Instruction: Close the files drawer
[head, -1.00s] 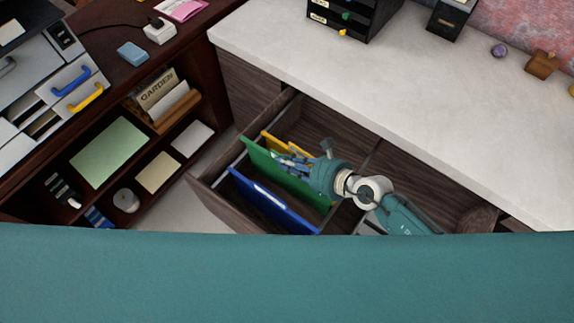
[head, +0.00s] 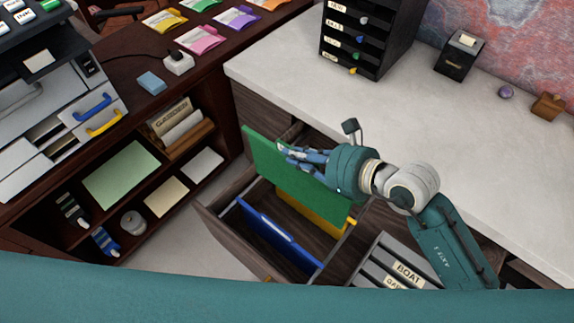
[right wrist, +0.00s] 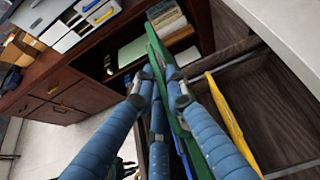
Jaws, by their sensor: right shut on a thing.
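The wooden files drawer (head: 222,237) stands pulled out below the white counter. A blue folder (head: 268,232) and a yellow folder (head: 313,217) are in it. My right gripper (head: 287,150) is shut on the top edge of a green folder (head: 285,182). The green folder is raised, with its upper part above the drawer walls, and partly covers the yellow one. In the right wrist view, the blue fingers (right wrist: 165,90) pinch the green folder (right wrist: 206,150), with the yellow folder (right wrist: 230,122) to its right. My left gripper is not in view.
The white counter (head: 400,125) above holds a black organizer (head: 368,35) and a small black box (head: 460,52). A dark wooden shelf unit (head: 205,130) stands to the left.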

